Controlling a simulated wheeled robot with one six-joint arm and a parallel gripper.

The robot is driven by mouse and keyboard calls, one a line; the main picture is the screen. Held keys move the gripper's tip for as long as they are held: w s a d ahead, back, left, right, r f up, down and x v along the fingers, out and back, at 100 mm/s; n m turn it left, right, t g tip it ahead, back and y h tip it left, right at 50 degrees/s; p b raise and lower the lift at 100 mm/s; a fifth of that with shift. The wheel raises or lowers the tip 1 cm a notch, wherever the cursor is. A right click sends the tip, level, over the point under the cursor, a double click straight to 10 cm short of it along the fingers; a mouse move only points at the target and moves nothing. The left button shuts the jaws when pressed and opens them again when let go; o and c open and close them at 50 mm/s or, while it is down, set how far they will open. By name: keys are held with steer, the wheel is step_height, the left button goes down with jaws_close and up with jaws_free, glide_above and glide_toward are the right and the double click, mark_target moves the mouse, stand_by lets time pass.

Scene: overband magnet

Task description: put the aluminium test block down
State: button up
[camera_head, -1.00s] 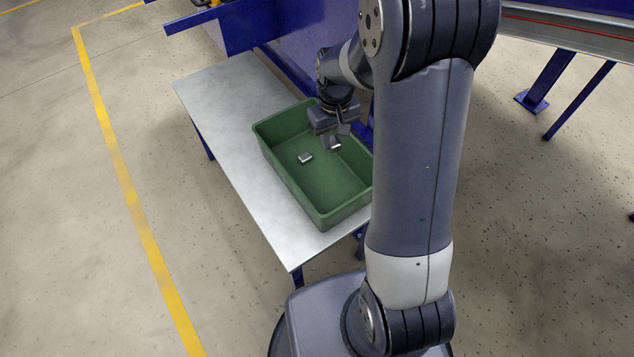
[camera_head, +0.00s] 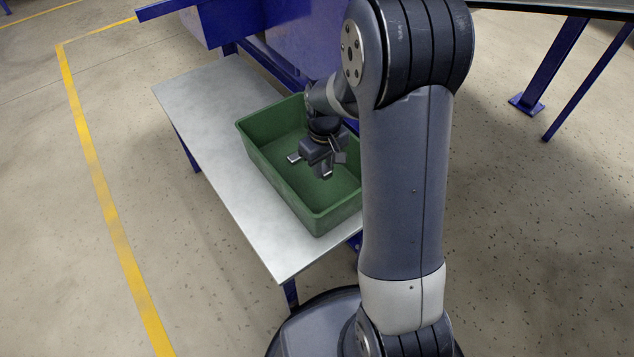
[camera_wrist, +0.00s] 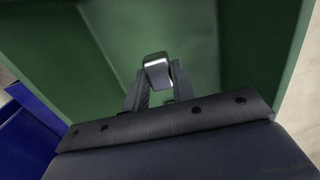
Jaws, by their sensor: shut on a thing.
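My gripper (camera_head: 329,167) hangs inside the green bin (camera_head: 276,196), pointing down. In the wrist view its two fingers (camera_wrist: 158,80) are closed on a small silvery block (camera_wrist: 156,66), the aluminium test block, which shows between the fingertips with a bright face. The bin's green floor and walls lie beyond it. In the head view the held block is mostly hidden by the fingers, and I cannot tell whether it touches the bin floor.
The bin stands on a pale metal table (camera_head: 200,112) with blue legs. Bare tabletop lies left of the bin. A blue steel frame (camera_head: 244,32) rises behind the table. A yellow floor line (camera_head: 95,185) runs along the left.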

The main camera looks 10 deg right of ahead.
mark_target(323, 191)
steer(key=shift+f+b, duration=0.9)
steer(key=shift+f, duration=2.65)
steer(key=shift+f, duration=0.2)
steer(key=o, duration=1)
steer(key=shift+c, duration=0.2)
step_height(323, 191, up, 12)
steer(key=p, duration=0.4)
steer(key=shift+r, duration=0.25)
steer(key=shift+f, duration=0.15)
